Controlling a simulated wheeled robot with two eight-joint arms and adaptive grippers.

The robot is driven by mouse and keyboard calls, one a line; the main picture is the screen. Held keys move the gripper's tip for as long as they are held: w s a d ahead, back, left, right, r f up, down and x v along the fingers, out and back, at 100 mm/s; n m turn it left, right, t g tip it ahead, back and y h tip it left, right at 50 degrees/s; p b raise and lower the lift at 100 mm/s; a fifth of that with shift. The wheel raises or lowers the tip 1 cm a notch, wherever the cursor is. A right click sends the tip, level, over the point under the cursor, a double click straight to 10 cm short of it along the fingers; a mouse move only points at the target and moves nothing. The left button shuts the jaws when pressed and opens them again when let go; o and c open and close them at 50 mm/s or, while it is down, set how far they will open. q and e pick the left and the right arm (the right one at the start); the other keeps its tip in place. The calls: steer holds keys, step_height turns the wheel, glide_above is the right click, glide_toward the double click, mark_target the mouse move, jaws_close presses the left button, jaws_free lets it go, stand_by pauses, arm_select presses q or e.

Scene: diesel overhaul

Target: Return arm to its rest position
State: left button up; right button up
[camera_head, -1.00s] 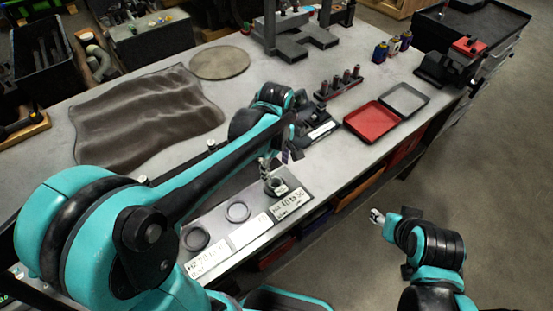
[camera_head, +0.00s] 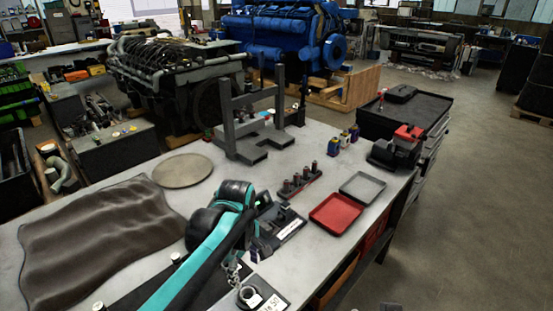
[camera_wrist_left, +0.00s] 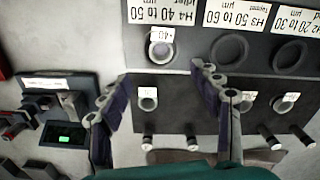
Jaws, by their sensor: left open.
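My left arm reaches in from the bottom of the head view over the workbench (camera_head: 120,195). Its gripper (camera_head: 246,262) is low over the bench near a labelled sorting plate (camera_head: 270,288), partly hidden by the arm. In the left wrist view the two fingers of the left gripper (camera_wrist_left: 160,76) are spread apart, with nothing between them. A metal ring (camera_wrist_left: 160,48) sits in the plate's H4 bay beyond the fingertips. Another small ring (camera_wrist_left: 148,100) shows between the fingers, below them. Only a dark tip, likely of my right gripper (camera_head: 391,307), shows at the bottom edge.
A device with a green display (camera_wrist_left: 66,134) lies beside the left finger. A red tray (camera_head: 337,212), a grey tray (camera_head: 362,187) and a rack of several pegs (camera_head: 292,186) stand to the right. A press frame (camera_head: 240,125) stands behind. A brown mat (camera_head: 95,235) covers the left.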

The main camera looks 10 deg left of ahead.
arm_select(q)
steer(key=s+a+m+t, duration=0.5)
steer(key=s+m+t, duration=0.2)
steer(key=s+m, duration=0.3)
steer(key=m, duration=0.3)
steer(key=shift+f, duration=0.2)
